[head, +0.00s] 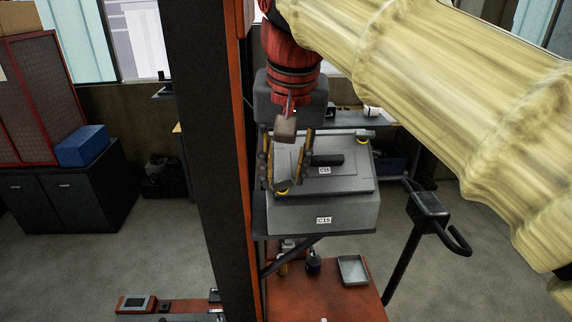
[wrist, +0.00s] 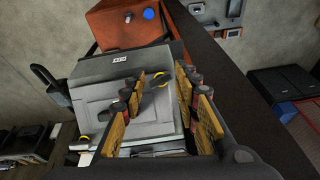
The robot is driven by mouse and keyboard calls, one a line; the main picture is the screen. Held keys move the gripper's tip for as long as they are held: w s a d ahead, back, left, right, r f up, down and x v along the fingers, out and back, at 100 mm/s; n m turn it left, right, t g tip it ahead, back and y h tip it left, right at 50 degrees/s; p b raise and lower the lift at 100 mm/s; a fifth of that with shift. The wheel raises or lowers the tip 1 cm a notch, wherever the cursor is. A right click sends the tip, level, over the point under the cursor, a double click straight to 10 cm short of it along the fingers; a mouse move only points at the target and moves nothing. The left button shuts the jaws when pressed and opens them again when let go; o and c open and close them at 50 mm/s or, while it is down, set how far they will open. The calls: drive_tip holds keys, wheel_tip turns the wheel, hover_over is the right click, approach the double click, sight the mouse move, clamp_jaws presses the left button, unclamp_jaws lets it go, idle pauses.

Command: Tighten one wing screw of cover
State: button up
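The grey cover (head: 345,177), labelled C15, lies on a grey box (head: 345,217) that also bears a C15 label. One wing screw (head: 282,187) with a yellow ring is at the cover's front left corner. Another wing screw (head: 363,138) is at the back right corner. My gripper (head: 285,178) points down over the front left wing screw, with its fingers apart on either side. The wrist view shows this wing screw (wrist: 160,81) between the open fingertips (wrist: 163,88); contact cannot be told. The other wing screw (wrist: 84,139) shows near the left finger's base.
A black handle (head: 325,160) stands on the cover close to my right finger. A dark orange-edged column (head: 208,160) rises just left. A red cart surface (head: 330,293) with a metal tray (head: 353,270) is below. A black handlebar (head: 430,205) stands at right.

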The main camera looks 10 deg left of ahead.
drive_tip(key=n+t+h, duration=0.1)
drive_tip(key=n+t, duration=0.1)
drive_tip(key=n, duration=0.5)
drive_tip(key=w+f+n+t+h, duration=0.1)
drive_tip(key=n+t, duration=0.1)
drive_tip(key=n, duration=0.5)
drive_tip(key=f+n+t+h, duration=0.1)
drive_tip(key=n, duration=0.6)
drive_tip(key=shift+w+a+f+t, duration=0.15)
drive_tip(key=shift+w+a+t, duration=0.1)
drive_tip(key=shift+t, duration=0.15)
drive_tip(key=shift+w+f, duration=0.15)
drive_tip(key=shift+f, duration=0.05)
drive_tip(key=shift+w+a+f, duration=0.1)
drive_tip(key=shift+w+f, duration=0.1)
drive_tip(key=shift+w, duration=0.05)
drive_tip(key=shift+s+r, duration=0.1)
drive_tip(key=shift+f, duration=0.25)
